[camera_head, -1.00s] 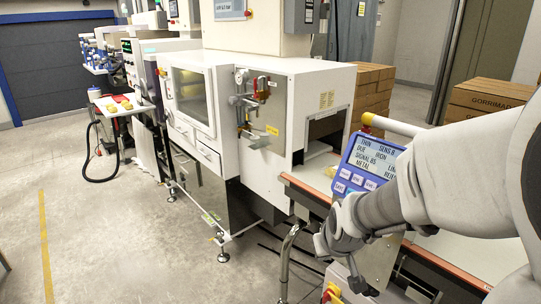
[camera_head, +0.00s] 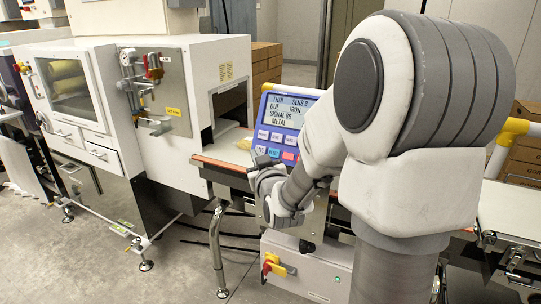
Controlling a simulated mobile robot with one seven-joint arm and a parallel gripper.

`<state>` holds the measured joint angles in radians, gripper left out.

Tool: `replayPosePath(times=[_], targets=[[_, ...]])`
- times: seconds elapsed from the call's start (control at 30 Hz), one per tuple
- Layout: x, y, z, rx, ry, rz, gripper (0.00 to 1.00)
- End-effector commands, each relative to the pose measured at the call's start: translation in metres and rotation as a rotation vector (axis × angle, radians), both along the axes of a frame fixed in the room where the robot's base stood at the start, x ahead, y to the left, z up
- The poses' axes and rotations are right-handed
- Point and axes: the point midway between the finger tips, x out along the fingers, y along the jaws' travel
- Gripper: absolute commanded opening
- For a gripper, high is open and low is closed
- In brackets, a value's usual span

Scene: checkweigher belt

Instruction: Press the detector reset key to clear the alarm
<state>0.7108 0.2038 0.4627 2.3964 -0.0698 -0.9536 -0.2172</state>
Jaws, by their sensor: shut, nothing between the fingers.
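The detector panel (camera_head: 283,121) is a blue box with a grey text screen (camera_head: 290,108) and rows of keys below it. The screen carries several lines of text, including METAL. The upper keys are pale; the lower row has a blue key (camera_head: 273,153) and a red key (camera_head: 289,156). The key labels are too small to read, so I cannot tell which is reset. My gripper (camera_head: 256,158) is shut and empty, at the panel's lower left, just under the lower keys. I cannot tell whether it touches the panel. My arm hides the panel's right side.
A conveyor belt runs below the panel, with an orange-red edge (camera_head: 222,165). A white machine (camera_head: 160,70) with a window stands at left. A yellow-red switch (camera_head: 272,265) is on the cabinet below. Cardboard boxes (camera_head: 266,62) stand behind. The floor at lower left is clear.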

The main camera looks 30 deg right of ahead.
Motion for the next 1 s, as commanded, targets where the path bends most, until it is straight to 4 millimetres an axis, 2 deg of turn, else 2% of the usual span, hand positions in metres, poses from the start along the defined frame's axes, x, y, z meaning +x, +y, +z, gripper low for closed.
replayPosePath(times=[0.27, 0.7, 1.0], targets=[[0.003, -0.004, -0.004, 0.001, 0.003, -0.002, 0.0], [0.034, -0.045, -0.03, 0.002, 0.002, -0.003, 0.0], [0.047, -0.06, -0.04, 0.0, 0.001, 0.0, 0.0]])
